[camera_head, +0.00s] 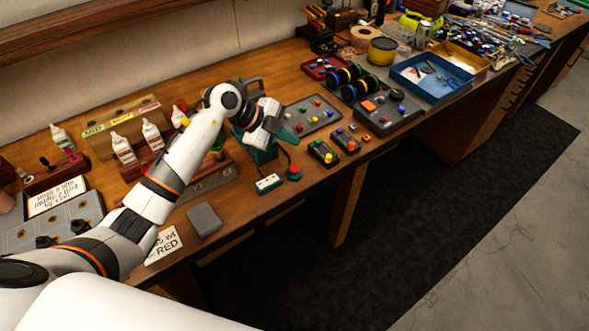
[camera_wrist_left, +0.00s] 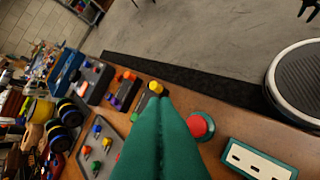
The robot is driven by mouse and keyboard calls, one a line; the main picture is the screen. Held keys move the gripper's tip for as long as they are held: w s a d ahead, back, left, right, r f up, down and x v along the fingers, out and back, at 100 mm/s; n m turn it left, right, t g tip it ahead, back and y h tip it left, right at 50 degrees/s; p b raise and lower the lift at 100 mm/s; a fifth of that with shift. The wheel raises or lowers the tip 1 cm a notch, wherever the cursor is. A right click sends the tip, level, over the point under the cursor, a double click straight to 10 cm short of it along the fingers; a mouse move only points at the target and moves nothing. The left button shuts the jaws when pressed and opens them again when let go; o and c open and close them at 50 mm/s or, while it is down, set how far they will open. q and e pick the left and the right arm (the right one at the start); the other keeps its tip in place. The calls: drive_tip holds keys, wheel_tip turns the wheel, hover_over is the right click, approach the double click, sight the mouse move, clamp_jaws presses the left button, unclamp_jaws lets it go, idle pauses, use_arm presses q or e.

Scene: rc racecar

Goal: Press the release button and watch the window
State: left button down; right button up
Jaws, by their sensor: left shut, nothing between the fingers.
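The release button appears to be a red dome on a round green base (camera_head: 294,172), near the front edge of the bench. It shows in the left wrist view as a red button (camera_wrist_left: 200,126) just right of my fingers. Next to it is a green-edged white box with small dark slots (camera_head: 267,184), likely the window, also in the left wrist view (camera_wrist_left: 256,160). I cannot read anything in its slots. My left gripper (camera_head: 286,134) has green fingers, shut and empty, above the bench behind the button. The fingers (camera_wrist_left: 168,103) hide part of the bench. My right gripper is not visible.
Two small boxes with coloured knobs (camera_head: 324,153) (camera_head: 346,140) stand right of the button. A grey panel with coloured knobs (camera_head: 313,116) lies behind. A grey block (camera_head: 204,219) and a sign reading RED (camera_head: 164,245) lie left. Bare wood surrounds the button.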

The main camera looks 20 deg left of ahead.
use_arm(q)
drive_tip(key=b, duration=0.5)
hover_over(290, 169)
wheel_tip(290, 169, down, 5)
drive_tip(key=shift+f, duration=0.2)
drive_tip(key=shift+a+f, duration=0.1)
drive_tip(key=shift+f, duration=0.95)
idle(0.6)
drive_tip(key=shift+f, duration=0.4)
